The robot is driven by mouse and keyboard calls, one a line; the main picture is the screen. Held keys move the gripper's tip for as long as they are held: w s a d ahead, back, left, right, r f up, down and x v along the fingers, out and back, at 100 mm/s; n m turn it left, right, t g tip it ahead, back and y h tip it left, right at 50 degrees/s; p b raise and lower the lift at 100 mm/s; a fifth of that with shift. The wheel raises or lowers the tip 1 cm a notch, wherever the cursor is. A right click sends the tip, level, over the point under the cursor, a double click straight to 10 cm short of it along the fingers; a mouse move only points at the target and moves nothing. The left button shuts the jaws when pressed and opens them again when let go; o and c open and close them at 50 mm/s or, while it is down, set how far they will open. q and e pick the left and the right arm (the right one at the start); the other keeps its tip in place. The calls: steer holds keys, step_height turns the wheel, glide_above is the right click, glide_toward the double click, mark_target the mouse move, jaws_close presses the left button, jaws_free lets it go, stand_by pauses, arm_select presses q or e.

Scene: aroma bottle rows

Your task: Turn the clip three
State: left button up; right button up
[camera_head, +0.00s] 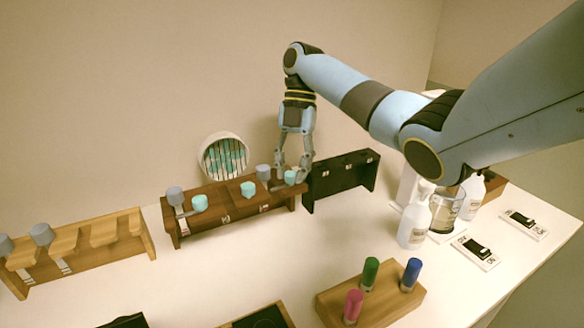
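A dark brown wooden rack (240,215) stands in the middle of the table with small labels on its front. It bears grey-topped pieces (175,195) and cyan-topped pieces (248,188); I cannot make out which of them are clips. My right gripper (292,178) points down over the rack's right end. Its fingers are spread apart around a cyan-topped piece (290,177), which they partly hide. I cannot tell whether a finger touches it. A label that may read 3 (264,208) is on the rack's front, left of the gripper. My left gripper is not in view.
A black rack (342,184) stands close right of the gripper. A light wooden rack (75,250) is at left. White bottles (413,226), a glass beaker (443,212) and switches (475,250) are at right. A block (385,305) holds coloured cylinders in front. A round vent (223,156) is behind.

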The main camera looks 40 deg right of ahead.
steer(key=o, duration=0.4)
steer(key=shift+o, duration=0.2)
